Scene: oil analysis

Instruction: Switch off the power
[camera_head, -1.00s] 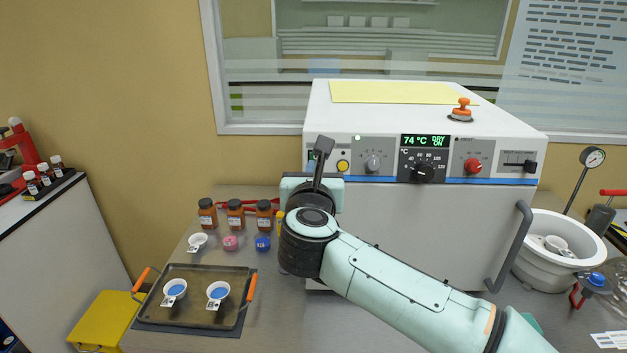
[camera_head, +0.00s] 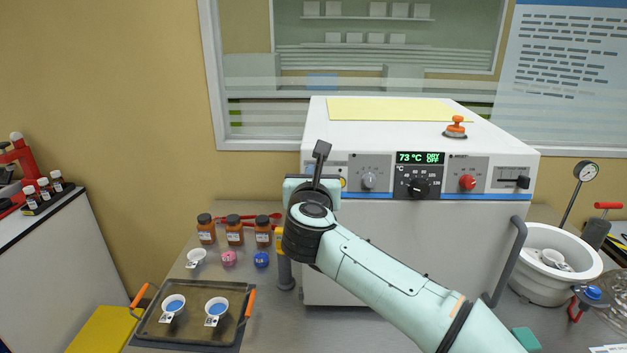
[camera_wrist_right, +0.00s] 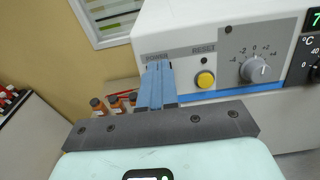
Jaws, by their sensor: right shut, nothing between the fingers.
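The white oven (camera_head: 400,250) stands on the bench with a control panel across its front. Its display (camera_head: 420,158) reads 73 °C, DRY OFF. My right gripper (camera_head: 321,150) is shut and empty at the left end of the panel. In the right wrist view, the blue fingers of my right gripper (camera_wrist_right: 158,75) are together just below the POWER label (camera_wrist_right: 157,57) and hide the power switch there. I cannot tell whether they touch it. The yellow reset button (camera_wrist_right: 205,79) is just right of the fingers. My left gripper is not in view.
Brown bottles (camera_head: 234,230) and a tray (camera_head: 190,335) with two small cups are left of my arm. The grey dial (camera_head: 369,180), black dial (camera_head: 419,188) and red knob (camera_head: 467,183) are along the panel. An orange-topped knob (camera_head: 456,127) is on the oven top.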

